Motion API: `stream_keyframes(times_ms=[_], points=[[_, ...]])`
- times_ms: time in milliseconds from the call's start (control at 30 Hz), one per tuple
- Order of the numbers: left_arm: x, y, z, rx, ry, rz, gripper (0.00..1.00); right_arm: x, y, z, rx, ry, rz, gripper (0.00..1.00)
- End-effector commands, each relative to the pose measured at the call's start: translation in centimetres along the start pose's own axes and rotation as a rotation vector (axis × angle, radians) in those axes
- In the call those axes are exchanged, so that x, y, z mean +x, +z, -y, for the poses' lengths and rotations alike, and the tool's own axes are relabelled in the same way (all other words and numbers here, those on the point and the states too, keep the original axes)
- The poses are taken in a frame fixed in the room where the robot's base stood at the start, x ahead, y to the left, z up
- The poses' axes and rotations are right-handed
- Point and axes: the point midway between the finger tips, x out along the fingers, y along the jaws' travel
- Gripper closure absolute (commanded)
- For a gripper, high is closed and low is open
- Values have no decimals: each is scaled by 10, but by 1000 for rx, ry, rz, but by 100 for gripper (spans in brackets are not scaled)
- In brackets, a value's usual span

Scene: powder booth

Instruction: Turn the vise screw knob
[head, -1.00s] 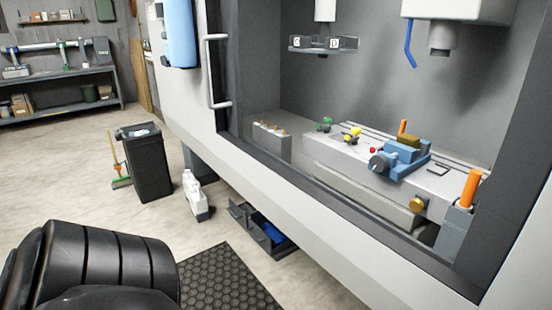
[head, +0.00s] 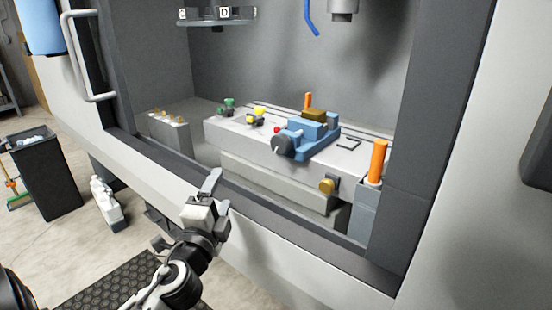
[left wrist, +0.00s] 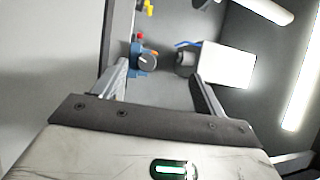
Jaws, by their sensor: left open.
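The blue vise (head: 318,140) sits on the machine's grey table, with a brown block clamped in its top and an orange handle upright behind. Its dark round screw knob (head: 283,146) faces the front left of the vise. In the left wrist view the knob (left wrist: 148,61) shows beyond the fingers, between them and nearer the left one. My left gripper (head: 216,188) is open and empty at the front sill of the booth opening, apart from the knob and to its lower left. It also shows in the left wrist view (left wrist: 160,85). My right gripper is not in view.
The booth's front sill (head: 250,207) runs below the opening, and its right frame (head: 405,150) stands beside it. An orange cylinder (head: 378,162) stands right of the table (head: 240,135). A brass knob (head: 327,185) is on the table's front. A blue hose (head: 310,18) hangs above.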

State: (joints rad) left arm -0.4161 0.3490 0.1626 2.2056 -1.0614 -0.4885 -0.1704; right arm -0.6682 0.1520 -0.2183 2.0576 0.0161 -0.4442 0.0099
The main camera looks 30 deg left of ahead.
Motion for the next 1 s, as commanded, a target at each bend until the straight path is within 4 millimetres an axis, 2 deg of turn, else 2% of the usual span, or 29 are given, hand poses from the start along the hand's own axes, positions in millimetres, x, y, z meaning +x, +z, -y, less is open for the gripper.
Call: stream_keyframes(times_ms=[33, 100, 133, 200, 300, 400, 533, 667, 1000], points=[[12, 1, 27, 172, -120, -40, 28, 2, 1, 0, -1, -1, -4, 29], [25, -10, 45, 453, -225, -158, 28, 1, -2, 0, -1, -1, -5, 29], [30, -15, 46, 575, -252, -210, 28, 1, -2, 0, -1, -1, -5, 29], [39, -20, 41, 830, -285, -310, 28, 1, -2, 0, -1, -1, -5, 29], [50, -17, 26, 1112, -273, -414, 28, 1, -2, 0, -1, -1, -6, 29], [57, -9, 13, 1284, -238, -475, 28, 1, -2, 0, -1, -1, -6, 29], [64, -4, 5, 1373, -211, -507, 28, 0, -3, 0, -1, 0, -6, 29], [78, -11, 3, 1378, -209, -509, 28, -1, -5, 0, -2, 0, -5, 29], [141, -44, -9, 1376, -209, -508, 28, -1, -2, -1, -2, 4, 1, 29]])
